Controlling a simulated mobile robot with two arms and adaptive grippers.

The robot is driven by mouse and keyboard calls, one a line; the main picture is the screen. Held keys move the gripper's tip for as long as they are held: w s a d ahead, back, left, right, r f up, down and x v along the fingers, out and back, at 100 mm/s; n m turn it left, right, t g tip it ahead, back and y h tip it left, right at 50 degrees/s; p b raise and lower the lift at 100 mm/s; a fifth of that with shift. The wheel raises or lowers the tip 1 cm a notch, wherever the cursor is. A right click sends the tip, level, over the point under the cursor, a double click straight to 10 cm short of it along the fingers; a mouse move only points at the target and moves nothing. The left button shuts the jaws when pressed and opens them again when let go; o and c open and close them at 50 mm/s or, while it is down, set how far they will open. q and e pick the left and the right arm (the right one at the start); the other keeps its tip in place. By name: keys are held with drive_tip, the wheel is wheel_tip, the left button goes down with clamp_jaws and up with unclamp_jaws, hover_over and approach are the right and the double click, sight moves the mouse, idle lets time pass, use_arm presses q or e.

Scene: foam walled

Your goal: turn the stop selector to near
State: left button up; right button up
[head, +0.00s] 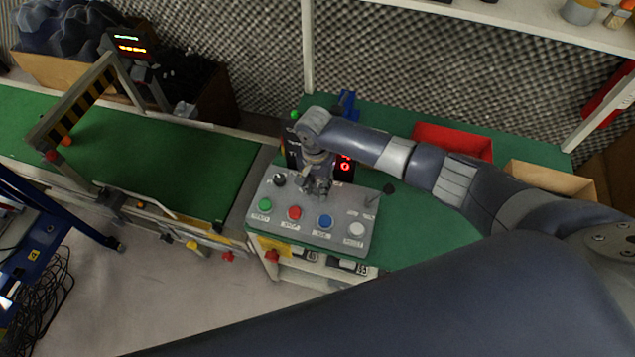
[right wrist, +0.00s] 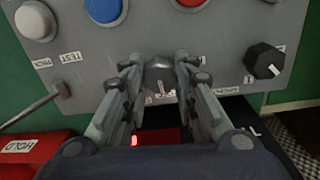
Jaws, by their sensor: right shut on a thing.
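A grey control panel (head: 335,236) stands on the green bench top. My right gripper (head: 318,190) is over the panel's back middle. In the right wrist view my right gripper (right wrist: 160,80) is shut on a grey selector knob (right wrist: 160,70), with one finger on each side of it. The fingers hide parts of the knob and of the small labels around it, so I cannot read its setting. A black knob (right wrist: 265,62) sits to the right in that view; it also shows at the panel's back left in the head view (head: 279,180). My left gripper is not in view.
The panel has green (head: 265,205), red (head: 295,212), blue (head: 325,221) and white (head: 357,228) buttons along its front. A lever (head: 387,189) rises at its right. A red digit display (head: 345,166) stands behind. A green conveyor (head: 150,165) lies to the left.

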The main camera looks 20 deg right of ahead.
sight(317, 188)
drive_tip(key=shift+s+r+n+p, duration=0.1)
drive_tip(key=shift+r+n+p, duration=0.15)
drive_tip(key=shift+n+p, duration=0.85)
drive_tip(key=shift+p, duration=0.1)
drive_tip(key=n+p, duration=0.1)
drive_tip(key=n, duration=0.2)
drive_tip(key=shift+f, duration=0.15)
drive_tip(key=shift+f+n+p, duration=0.1)
drive_tip(key=shift+n+p, duration=0.6)
drive_tip(key=shift+n, duration=0.8)
drive_tip(key=o, duration=1.1)
wheel_tip(317, 188, up, 12)
drive_tip(key=shift+a, duration=0.15)
